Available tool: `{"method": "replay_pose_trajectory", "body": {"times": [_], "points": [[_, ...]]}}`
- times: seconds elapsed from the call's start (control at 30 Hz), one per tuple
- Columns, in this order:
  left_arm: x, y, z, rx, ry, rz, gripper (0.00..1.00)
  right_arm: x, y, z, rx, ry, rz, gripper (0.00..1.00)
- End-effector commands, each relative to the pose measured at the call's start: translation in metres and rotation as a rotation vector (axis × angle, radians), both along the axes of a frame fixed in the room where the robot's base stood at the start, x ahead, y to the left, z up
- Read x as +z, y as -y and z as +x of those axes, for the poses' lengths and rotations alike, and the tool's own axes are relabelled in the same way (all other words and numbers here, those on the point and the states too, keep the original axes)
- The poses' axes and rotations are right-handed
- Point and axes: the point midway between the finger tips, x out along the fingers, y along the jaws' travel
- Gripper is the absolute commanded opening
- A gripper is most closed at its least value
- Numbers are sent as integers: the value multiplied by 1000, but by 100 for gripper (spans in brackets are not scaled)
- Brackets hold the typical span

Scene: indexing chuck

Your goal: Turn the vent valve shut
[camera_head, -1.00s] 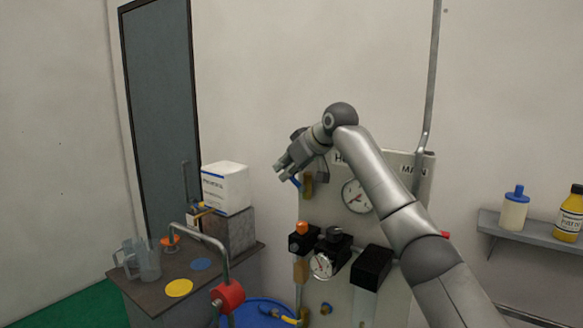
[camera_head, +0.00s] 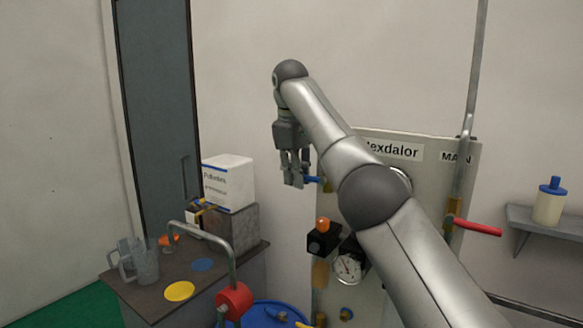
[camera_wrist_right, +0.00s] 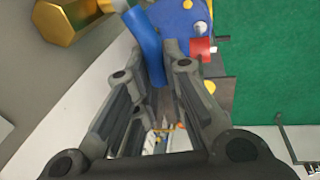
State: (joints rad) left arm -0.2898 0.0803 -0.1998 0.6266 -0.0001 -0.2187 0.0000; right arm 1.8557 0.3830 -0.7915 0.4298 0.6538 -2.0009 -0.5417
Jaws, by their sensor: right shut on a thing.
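The vent valve's blue lever handle (camera_head: 311,179) sticks out to the left from the upper left edge of the panel (camera_head: 440,200). My right gripper (camera_head: 294,184) points down at it, and its fingers are shut on the handle. In the right wrist view the blue handle (camera_wrist_right: 146,45) runs between the fingers of my right gripper (camera_wrist_right: 165,100). A brass hexagonal fitting (camera_wrist_right: 68,20) sits beside it. My forearm hides much of the panel and the valve body in the head view. My left gripper is not in view.
A red lever (camera_head: 478,228) sticks out at the panel's right side. An orange knob (camera_head: 323,224) and a gauge (camera_head: 347,268) sit below. A bench (camera_head: 225,272) at left carries a white box (camera_head: 229,183) and jugs. A blue drum (camera_head: 268,314) stands in front.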

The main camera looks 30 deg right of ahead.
Motion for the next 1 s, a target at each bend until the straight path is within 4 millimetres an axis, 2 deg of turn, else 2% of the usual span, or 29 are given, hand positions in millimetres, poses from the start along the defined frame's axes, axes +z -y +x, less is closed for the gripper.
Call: {"method": "replay_pose_trajectory", "body": {"times": [0.23, 0.7, 0.73, 0.87, 0.9, 1.0], "points": [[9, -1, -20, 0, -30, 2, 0, -6, 0, -4, 2, -66, -22, 0], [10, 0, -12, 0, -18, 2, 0, -9, 0, -5, 1, -81, -27, 0], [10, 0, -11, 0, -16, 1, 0, -9, 0, -5, 1, -82, -27, 14], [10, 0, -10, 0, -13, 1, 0, -9, 0, -5, 0, -79, -27, 31], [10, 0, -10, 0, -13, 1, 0, -8, 0, -5, 0, -78, -27, 35], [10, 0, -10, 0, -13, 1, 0, -7, 0, -4, 0, -77, -28, 35]]}}
